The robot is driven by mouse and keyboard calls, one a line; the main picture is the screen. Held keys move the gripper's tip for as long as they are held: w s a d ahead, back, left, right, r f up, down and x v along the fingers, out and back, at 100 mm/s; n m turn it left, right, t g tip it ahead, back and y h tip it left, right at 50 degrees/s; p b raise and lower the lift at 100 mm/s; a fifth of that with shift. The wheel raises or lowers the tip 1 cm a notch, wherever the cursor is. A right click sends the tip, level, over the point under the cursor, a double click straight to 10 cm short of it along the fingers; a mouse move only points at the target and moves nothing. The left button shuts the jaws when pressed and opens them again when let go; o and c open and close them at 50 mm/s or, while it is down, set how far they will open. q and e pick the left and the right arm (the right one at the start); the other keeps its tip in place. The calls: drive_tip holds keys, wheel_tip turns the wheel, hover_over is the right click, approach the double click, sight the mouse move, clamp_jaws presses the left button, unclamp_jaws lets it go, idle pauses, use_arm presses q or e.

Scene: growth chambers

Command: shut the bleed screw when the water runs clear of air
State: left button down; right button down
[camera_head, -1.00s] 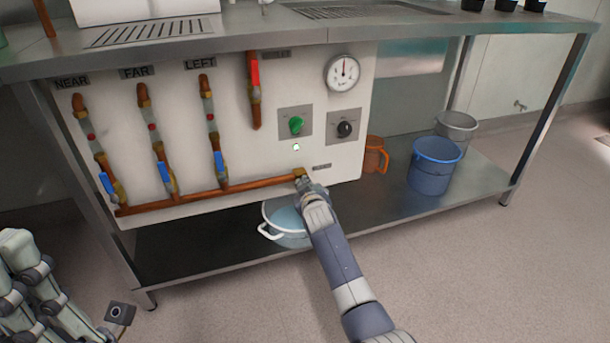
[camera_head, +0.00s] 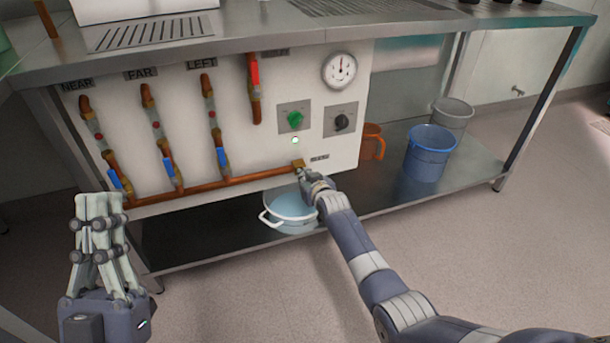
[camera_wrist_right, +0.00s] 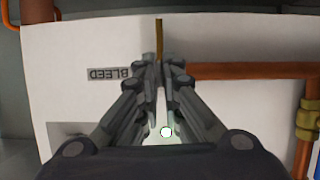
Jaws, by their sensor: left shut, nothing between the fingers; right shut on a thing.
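The bleed screw is at the right end of the copper manifold pipe (camera_head: 230,181), beside the BLEED label (camera_head: 319,157). A brass fitting (camera_head: 298,164) shows there in the head view. My right gripper (camera_head: 306,176) is shut on the bleed screw, which its fingers hide. In the right wrist view the right gripper's fingers (camera_wrist_right: 157,65) close in front of the panel, with a thin brass piece (camera_wrist_right: 158,38) beyond them. A white-handled basin (camera_head: 290,212) with bluish water stands below. I cannot make out a stream or bubbles. My left gripper (camera_head: 100,200) is shut and empty at the lower left.
Three pipes with blue-handled valves (camera_head: 168,166) rise from the manifold. A red-handled valve (camera_head: 255,72), green knob (camera_head: 295,119), black knob (camera_head: 341,122) and gauge (camera_head: 339,70) sit on the panel. An orange jug (camera_head: 371,142) and blue bucket (camera_head: 430,152) stand on the lower shelf.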

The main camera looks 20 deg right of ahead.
use_arm(q)
drive_tip(key=shift+w+d+f+g+y, duration=0.15)
drive_tip(key=shift+w+f+g+y, duration=0.25)
drive_tip(key=shift+w+f+g, duration=0.4)
drive_tip(key=shift+w, duration=0.1)
use_arm(e)
drive_tip(key=c, duration=1.8)
unclamp_jaws()
drive_tip(key=shift+s, duration=0.15)
drive_tip(key=shift+v, duration=5.85)
drive_tip(key=shift+d, duration=0.1)
